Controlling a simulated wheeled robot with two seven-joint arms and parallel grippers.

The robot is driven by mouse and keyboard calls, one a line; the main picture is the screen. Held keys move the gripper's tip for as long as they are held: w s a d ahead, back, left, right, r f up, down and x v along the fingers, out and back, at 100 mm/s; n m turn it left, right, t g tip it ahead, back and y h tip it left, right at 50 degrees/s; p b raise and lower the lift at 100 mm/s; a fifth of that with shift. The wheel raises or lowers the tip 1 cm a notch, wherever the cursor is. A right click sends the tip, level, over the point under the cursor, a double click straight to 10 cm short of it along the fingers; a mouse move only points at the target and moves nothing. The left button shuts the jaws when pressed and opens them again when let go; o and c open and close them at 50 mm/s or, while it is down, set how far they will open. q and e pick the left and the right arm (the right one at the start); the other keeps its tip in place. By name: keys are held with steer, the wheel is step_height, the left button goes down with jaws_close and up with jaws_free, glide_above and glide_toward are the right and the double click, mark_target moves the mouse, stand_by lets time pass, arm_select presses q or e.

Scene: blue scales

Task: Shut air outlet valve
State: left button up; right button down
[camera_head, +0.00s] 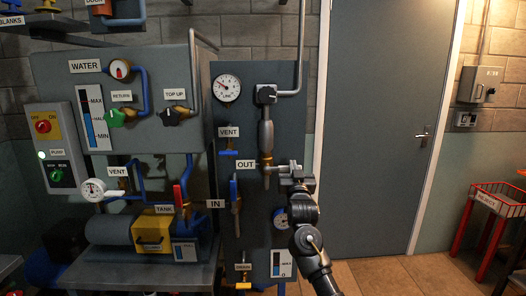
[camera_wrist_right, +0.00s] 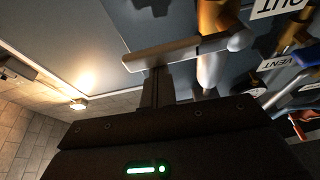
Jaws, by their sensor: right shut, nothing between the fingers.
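The air outlet valve (camera_head: 266,160) is on the vertical pipe beside the OUT label (camera_head: 245,165) on the dark panel. In the right wrist view its grey lever (camera_wrist_right: 180,50) lies crosswise to the pipe (camera_wrist_right: 209,65), with a brass collar (camera_wrist_right: 214,18) on the pipe. My right gripper (camera_head: 297,176) is just right of the pipe, at the lever's free-end side. In the wrist view, my right gripper (camera_wrist_right: 158,85) is shut and empty, its fingers close to the lever; I cannot tell whether they touch. My left gripper is not in view.
A VENT valve (camera_head: 228,142) and a blue-handled IN valve (camera_head: 234,190) are left of the outlet pipe. A grey door (camera_head: 375,110) and a red REJECT basket (camera_head: 495,200) are to the right.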

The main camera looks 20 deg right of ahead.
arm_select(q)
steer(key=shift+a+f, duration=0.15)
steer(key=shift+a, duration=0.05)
arm_select(e)
steer(key=shift+f, duration=0.15)
